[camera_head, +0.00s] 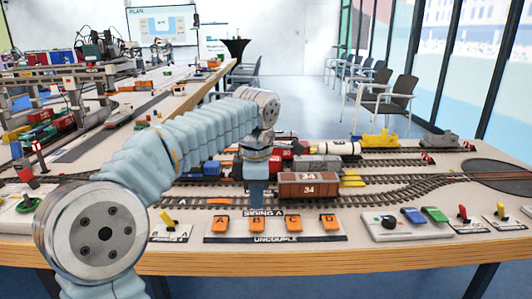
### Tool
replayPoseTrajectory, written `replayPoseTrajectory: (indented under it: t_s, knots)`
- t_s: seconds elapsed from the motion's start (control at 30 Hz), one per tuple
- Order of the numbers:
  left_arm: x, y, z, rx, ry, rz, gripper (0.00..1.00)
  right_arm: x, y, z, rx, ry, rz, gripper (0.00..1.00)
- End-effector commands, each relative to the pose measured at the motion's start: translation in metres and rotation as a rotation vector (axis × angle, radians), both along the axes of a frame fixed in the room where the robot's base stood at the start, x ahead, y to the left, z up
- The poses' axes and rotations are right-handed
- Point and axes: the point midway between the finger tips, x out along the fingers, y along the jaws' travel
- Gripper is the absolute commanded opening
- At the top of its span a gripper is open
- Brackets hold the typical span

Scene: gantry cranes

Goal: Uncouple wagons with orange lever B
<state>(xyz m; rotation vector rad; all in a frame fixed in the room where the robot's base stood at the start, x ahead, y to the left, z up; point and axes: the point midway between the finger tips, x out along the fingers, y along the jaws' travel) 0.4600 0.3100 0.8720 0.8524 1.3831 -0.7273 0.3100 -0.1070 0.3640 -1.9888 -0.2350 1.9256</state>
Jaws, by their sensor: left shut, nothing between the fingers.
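My left gripper (257,203) points down from my wrist, shut and empty. Its tips are just behind and above orange lever B (257,224) in the picture; I cannot tell whether they touch it. Lever B is in a row on the plate marked "UNCOUPLE" (264,240), between orange lever A (220,224) and orange lever C (295,224), with orange lever D (329,222) at the right end. A brown wagon marked 34 (309,186) stands on the track behind the levers. My arm and gripper hide part of the track and wagons left of it. My right gripper is not in view.
A control panel with blue and green switches (413,216) lies right of the plate. A yellow lever (167,219) is to its left. Grey and red wagons (317,163) stand on tracks behind. A round turntable (500,174) is at far right. The table's front edge is clear.

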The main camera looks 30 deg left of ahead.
Motion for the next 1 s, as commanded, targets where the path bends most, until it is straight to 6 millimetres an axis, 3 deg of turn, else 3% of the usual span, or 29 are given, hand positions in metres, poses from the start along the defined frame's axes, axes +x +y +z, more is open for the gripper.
replayPoseTrajectory:
  t_s: [0.2, 0.4, 0.6, 1.0]
  knots:
    - [0.002, -0.003, 0.05, -0.001, -0.007, -0.005, 0.0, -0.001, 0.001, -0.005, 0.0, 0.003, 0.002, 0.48]
    - [0.002, -0.003, 0.079, 0.0, -0.006, -0.004, 0.0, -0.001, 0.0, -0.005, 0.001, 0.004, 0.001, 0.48]
    - [0.001, -0.003, 0.089, -0.001, -0.003, -0.005, 0.0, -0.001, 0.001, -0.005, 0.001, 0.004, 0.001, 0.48]
    - [0.0, -0.003, 0.089, -0.001, -0.003, -0.004, 0.0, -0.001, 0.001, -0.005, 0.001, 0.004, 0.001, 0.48]
